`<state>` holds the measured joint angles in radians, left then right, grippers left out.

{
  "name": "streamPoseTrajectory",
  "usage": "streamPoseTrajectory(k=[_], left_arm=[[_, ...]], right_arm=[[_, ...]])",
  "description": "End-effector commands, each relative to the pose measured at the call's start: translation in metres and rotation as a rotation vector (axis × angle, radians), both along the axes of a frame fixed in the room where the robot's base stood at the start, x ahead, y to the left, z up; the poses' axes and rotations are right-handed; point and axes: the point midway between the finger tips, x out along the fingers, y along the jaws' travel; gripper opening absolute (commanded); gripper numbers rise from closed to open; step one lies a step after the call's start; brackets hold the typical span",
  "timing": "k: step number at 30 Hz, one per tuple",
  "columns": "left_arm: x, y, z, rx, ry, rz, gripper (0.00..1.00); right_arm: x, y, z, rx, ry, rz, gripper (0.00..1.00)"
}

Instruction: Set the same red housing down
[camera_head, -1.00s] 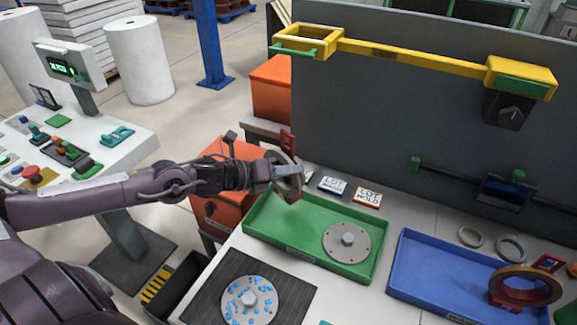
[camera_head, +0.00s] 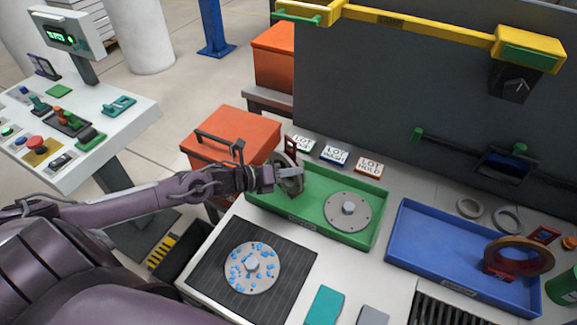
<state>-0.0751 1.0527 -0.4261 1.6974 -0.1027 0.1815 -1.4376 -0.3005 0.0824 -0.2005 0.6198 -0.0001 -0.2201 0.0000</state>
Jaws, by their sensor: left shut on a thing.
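My left gripper (camera_head: 284,178) is shut on the red housing (camera_head: 290,146), a grey ring-shaped part with dark red pieces. The gripper's jaws cover part of it. The housing is upright over the left end of the green tray (camera_head: 375,236); whether it touches the tray floor I cannot tell. A grey flanged disc (camera_head: 348,209) lies in the same tray, to the right. A similar ring with red pieces (camera_head: 518,257) sits in the blue tray (camera_head: 420,262). My right gripper is not in view.
A disc with blue spots (camera_head: 251,267) lies on a dark ribbed mat (camera_head: 300,262) in front. Lot cards (camera_head: 334,155) stand behind the green tray. An orange bin (camera_head: 232,132) is at the back left. A grey panel (camera_head: 400,90) rises behind, with a yellow bar (camera_head: 420,25) above.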

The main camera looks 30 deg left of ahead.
Motion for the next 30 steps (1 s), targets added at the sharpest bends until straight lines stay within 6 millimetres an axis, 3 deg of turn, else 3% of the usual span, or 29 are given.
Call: streamPoseTrajectory(k=[8,9,13,24,30], left_arm=[[0.003,0.0,0.002,-0.001,-0.014,0.001,0.0],[0.0,0.0,-0.002,0.001,-0.001,0.0,0.24],[0.0,0.0,-0.002,0.001,-0.001,0.0,0.42],[0.0,0.001,0.002,0.001,0.0,0.0,0.42],[-0.019,0.012,0.005,0.006,0.004,-0.002,0.42]], right_arm=[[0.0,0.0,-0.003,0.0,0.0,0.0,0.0],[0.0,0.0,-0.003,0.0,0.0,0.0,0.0],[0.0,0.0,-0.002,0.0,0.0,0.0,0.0],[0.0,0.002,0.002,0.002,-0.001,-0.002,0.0],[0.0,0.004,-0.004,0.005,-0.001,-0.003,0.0]])
